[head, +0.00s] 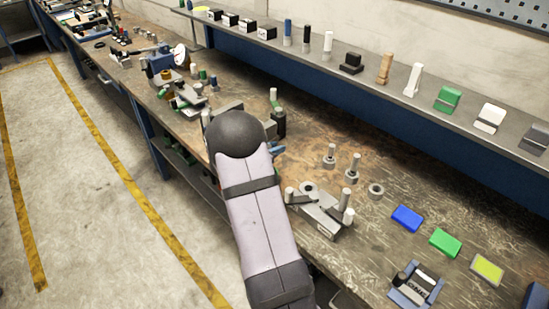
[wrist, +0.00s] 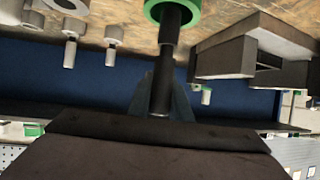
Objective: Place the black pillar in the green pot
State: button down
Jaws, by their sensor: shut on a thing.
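In the wrist view my gripper (wrist: 163,93) is shut on the black pillar (wrist: 165,62), a slim dark cylinder. The green pot (wrist: 155,9) is a green ring at the top edge of the wrist view, partly cut off. The pillar's far end overlaps the pot's opening in the picture. I cannot tell whether it is inside the pot or only in front of it. In the head view my arm hides the gripper, and I cannot make out the held pillar or the pot there.
A dark grey angular block (wrist: 225,57) is to the right of the pillar in the wrist view. The worn workbench (head: 410,190) holds a grey fixture with pegs (head: 320,210), a blue block (head: 407,218) and a green block (head: 445,242). A shelf (head: 300,58) with many small items runs behind.

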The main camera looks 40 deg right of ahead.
jog(key=shift+f+p, duration=0.3)
jog(key=shift+f, duration=1.7)
jog(key=shift+f, duration=0.15)
jog(key=c, duration=1.6)
grip_release()
jog(key=shift+a+r, duration=0.3)
jog(key=shift+a, duration=0.15)
jog(key=b+v, duration=0.2)
jog(key=v, duration=0.9)
jog(key=shift+s+b, duration=0.15)
jog(key=shift+b, duration=0.2)
